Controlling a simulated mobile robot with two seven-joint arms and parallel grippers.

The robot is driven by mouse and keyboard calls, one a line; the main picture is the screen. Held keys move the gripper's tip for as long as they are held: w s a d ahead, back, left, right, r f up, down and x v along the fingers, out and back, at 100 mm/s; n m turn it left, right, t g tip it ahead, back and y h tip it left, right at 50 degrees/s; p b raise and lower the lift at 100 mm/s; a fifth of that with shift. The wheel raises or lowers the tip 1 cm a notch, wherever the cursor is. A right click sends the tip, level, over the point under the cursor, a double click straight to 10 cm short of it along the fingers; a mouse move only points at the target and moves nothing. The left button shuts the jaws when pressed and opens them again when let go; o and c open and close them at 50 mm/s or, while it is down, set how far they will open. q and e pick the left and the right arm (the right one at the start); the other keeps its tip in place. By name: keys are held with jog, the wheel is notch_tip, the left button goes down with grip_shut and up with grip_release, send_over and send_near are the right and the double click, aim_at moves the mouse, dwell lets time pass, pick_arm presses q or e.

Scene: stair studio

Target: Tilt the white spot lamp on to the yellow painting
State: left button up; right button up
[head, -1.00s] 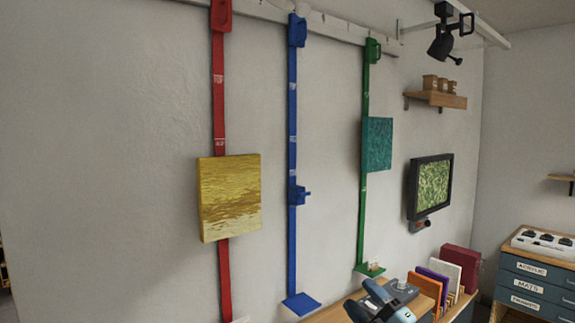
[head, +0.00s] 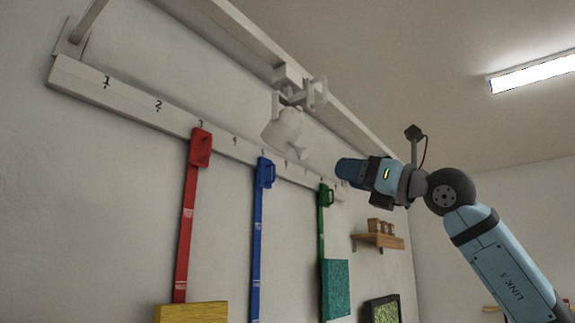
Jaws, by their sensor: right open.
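The white spot lamp (head: 283,131) hangs from the ceiling rail near the upper middle of the head view. Its bracket (head: 300,86) sits on the rail above it. The yellow painting (head: 191,312) shows only its top part at the bottom edge, under a red strap (head: 188,225). My right gripper (head: 345,170) is raised to the right of the lamp and a little lower, apart from it in the picture. It is open; nothing shows in it. My left gripper is out of view.
A white numbered rail (head: 130,100) carries the red strap, a blue strap (head: 258,235) and a green strap (head: 325,225). A teal painting (head: 336,288), a framed green picture (head: 382,309) and a wooden shelf (head: 378,241) are on the right. Open air lies between gripper and lamp.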

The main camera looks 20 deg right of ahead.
aim_at(307, 154)
jog(key=shift+t, duration=0.3)
jog(key=p+x, duration=0.2)
jog(key=x, duration=0.1)
jog(key=r+p+x, duration=0.1)
jog(key=x, duration=0.3)
jog(key=r+p+x, duration=0.1)
jog(key=p+x, duration=0.1)
jog(key=x, duration=0.2)
jog(key=shift+s+d+r+p, duration=0.15)
jog(key=shift+d+r+p, duration=0.1)
jog(key=shift+d+p, duration=0.05)
jog(key=shift+w+a+r, duration=0.2)
jog(key=shift+w+a, duration=0.15)
jog(key=shift+w, duration=0.25)
jog(key=shift+w+a+p, duration=0.1)
jog(key=shift+a+p, duration=0.05)
jog(key=shift+p, duration=0.15)
